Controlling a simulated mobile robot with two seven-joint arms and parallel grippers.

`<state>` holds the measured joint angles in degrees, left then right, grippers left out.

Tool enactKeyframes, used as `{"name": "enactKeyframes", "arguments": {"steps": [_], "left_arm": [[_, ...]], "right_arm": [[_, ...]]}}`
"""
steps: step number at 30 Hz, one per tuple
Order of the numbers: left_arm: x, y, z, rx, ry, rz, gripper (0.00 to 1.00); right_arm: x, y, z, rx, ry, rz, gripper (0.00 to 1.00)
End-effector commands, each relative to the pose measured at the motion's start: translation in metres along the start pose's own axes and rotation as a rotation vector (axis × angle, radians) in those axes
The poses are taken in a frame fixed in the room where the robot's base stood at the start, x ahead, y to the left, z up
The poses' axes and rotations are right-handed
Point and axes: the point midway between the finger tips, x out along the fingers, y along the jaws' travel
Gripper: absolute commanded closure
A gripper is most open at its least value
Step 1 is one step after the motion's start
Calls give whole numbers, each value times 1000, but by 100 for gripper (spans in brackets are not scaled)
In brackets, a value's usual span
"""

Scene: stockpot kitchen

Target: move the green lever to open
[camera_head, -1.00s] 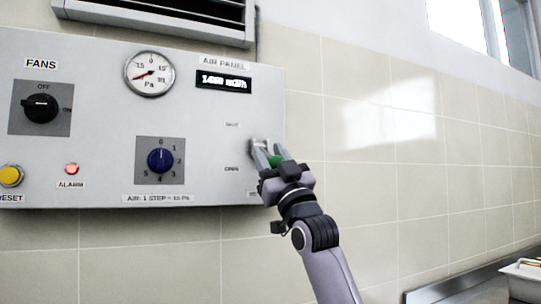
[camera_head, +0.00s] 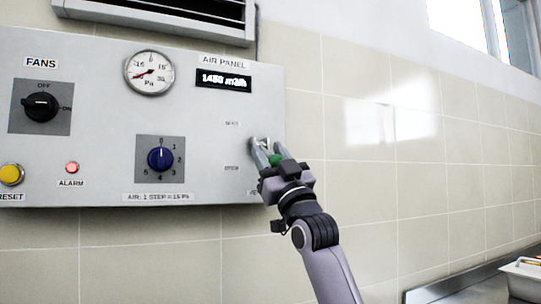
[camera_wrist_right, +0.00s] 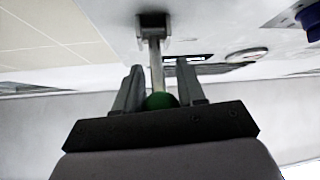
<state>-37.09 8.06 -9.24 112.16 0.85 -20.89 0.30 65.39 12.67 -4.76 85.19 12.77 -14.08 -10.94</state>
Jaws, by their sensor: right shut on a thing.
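The green lever's knob (camera_head: 274,159) shows between the fingers of my right gripper (camera_head: 266,148) at the right edge of the grey air panel (camera_head: 100,115). In the right wrist view the green knob (camera_wrist_right: 161,101) sits between the two fingers of my right gripper (camera_wrist_right: 158,85), and its metal rod (camera_wrist_right: 156,62) runs to a bracket (camera_wrist_right: 153,27) on the panel. The gripper is shut on the lever. Small labels left of the lever are too blurred to read now. My left gripper is not in view.
The panel also carries a black FANS knob (camera_head: 41,107), a blue dial (camera_head: 160,159), a round gauge (camera_head: 150,73), a lit display (camera_head: 223,79), a red alarm lamp (camera_head: 71,167) and a yellow reset button (camera_head: 11,174). Bare tiled wall (camera_head: 390,180) lies to the right.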

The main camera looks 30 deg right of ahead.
Motion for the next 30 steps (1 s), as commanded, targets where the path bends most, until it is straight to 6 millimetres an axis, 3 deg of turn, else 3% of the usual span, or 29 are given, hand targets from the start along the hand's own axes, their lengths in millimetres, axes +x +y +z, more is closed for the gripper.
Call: {"name": "enactKeyframes", "arguments": {"steps": [1,14,15,17,30], "left_arm": [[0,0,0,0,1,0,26],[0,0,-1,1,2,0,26],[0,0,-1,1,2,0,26],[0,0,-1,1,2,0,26],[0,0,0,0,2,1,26]], "right_arm": [[-1,-2,7,1,-17,-4,100],[-1,-2,7,1,-16,-4,100],[-1,-2,7,1,-16,-4,57],[-1,-2,6,1,-16,-4,41],[-2,-1,4,1,-4,-1,41]]}}
